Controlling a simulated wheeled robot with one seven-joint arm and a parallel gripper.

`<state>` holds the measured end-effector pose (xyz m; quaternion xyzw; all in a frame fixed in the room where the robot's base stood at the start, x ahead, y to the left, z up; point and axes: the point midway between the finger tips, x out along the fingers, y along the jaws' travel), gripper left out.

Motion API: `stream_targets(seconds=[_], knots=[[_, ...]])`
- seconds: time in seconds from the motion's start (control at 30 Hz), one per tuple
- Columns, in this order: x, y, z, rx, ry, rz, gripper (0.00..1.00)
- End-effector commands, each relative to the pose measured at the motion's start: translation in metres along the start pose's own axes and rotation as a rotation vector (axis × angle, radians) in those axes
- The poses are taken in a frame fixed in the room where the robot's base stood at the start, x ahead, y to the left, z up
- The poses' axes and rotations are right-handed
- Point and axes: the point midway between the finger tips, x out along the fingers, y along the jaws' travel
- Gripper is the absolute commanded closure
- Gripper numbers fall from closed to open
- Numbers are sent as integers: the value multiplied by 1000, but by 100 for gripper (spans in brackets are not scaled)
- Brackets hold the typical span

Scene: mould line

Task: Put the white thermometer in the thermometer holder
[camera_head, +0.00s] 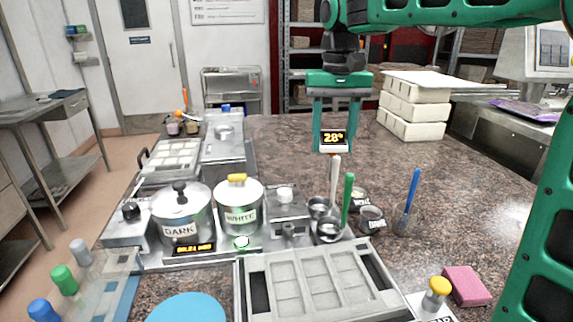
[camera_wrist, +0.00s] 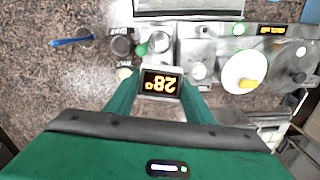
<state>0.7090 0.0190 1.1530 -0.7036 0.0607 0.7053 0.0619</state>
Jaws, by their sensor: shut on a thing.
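My gripper (camera_head: 336,122) is shut on a small thermometer (camera_head: 334,141) with a dark display reading 28° in yellow. It hangs in the air above the counter, behind the ladles. In the wrist view the thermometer (camera_wrist: 160,82) sits between the green fingers (camera_wrist: 158,95), with a pale rim around its display. Any probe below it is hidden or cannot be told apart. I cannot tell for certain which part is the thermometer holder.
White-handled (camera_head: 335,172) and green-handled (camera_head: 348,190) tools stand upright in metal cups below my gripper. A blue-handled tool (camera_head: 412,190) stands to their right. The DARK pot (camera_head: 181,222) is at left, a grey mould (camera_head: 322,282) in front.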

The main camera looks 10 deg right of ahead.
Motion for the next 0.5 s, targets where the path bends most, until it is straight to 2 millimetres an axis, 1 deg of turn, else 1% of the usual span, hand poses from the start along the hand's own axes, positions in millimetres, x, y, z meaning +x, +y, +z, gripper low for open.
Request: stream_targets(seconds=[0.03,0.1,0.2,0.3,0.4,0.5], knots=[[2,-14,8,-26,0,-1,75],[7,-34,21,-58,0,-1,75],[13,-60,42,-103,1,0,75],[18,-82,60,-141,3,1,75],[22,-95,73,-164,4,2,75],[24,-100,79,-174,4,3,75]])
